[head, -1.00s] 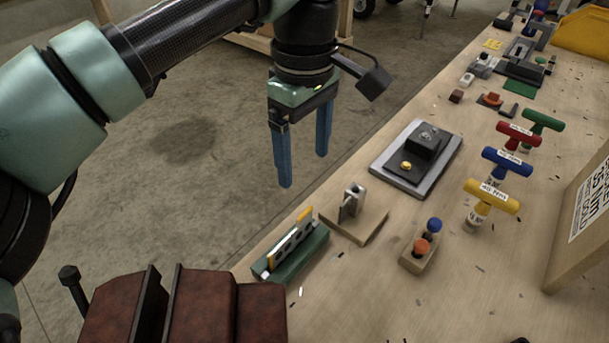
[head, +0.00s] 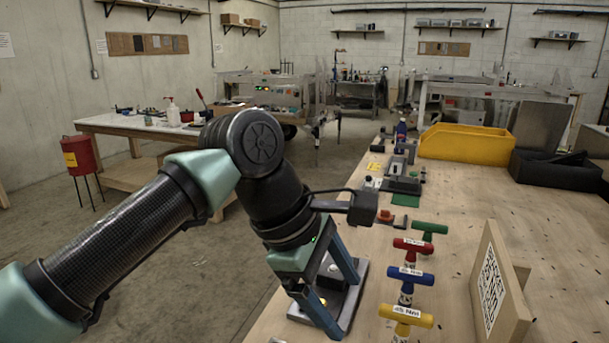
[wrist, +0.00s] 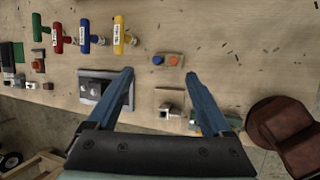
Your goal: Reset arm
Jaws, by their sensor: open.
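My gripper (head: 342,305) is open with its two blue fingers apart and nothing between them. In the head view it hangs at the table's left edge, in front of a grey plate with a dark block (head: 300,307). In the wrist view the open fingers (wrist: 163,98) point over the wooden table (wrist: 210,35). The grey plate (wrist: 104,100) lies beside the left finger there, and a small wooden base with a metal clip (wrist: 170,106) shows between the fingers.
Green (head: 430,228), red (head: 412,244), blue (head: 410,274) and yellow (head: 406,315) T-handles stand right of the gripper. A wooden board with a printed code (head: 500,285) stands farther right. A yellow bin (head: 465,144) and a black bin (head: 555,170) are at the back.

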